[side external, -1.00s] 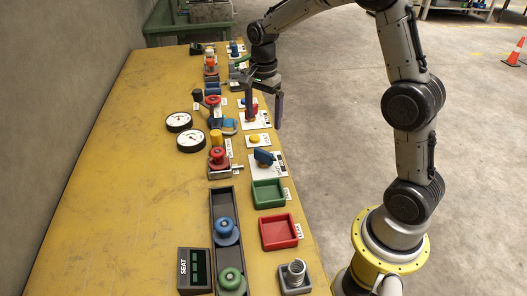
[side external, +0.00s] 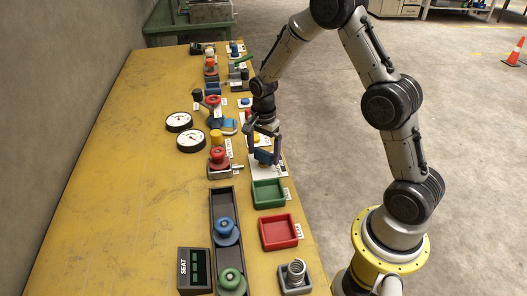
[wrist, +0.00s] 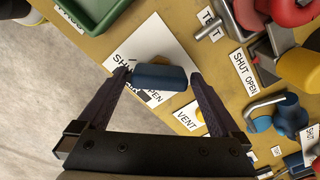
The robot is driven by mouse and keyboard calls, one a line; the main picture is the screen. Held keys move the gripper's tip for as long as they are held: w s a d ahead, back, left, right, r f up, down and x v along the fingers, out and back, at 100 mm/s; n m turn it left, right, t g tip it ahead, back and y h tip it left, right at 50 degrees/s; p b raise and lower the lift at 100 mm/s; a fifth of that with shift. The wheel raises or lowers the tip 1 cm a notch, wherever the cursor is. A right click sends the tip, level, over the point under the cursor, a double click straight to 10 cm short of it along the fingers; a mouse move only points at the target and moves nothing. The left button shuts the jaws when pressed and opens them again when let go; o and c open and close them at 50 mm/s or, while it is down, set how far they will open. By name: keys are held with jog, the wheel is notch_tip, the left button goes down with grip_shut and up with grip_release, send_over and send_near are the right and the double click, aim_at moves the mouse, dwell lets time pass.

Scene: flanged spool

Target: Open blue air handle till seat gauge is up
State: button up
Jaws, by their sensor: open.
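The blue air handle (wrist: 158,77) sits on a white plate marked SHUT and OPEN, and it lies crosswise between my fingers in the wrist view. In the side view the handle (side external: 262,157) is partly hidden by my gripper (side external: 264,153). My gripper (wrist: 160,75) is open, with one finger on each side of the handle; I cannot tell whether either finger touches it. The black SEAT gauge (side external: 195,270) stands at the near end of the bench with dark green bars; its reading is too small to tell.
Green (side external: 268,193) and red (side external: 279,232) trays stand nearer along the bench edge. Two round dials (side external: 191,140) and a red knob fixture (side external: 218,157) are to the left. The yellow bench top (side external: 120,170) is clear at far left.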

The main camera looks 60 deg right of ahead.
jog(key=c, duration=1.2)
jog(key=shift+o, duration=0.2)
jog(key=n, duration=0.4)
jog(key=shift+n, duration=0.4)
jog(key=n, duration=0.9)
jog(key=shift+n, duration=2.1)
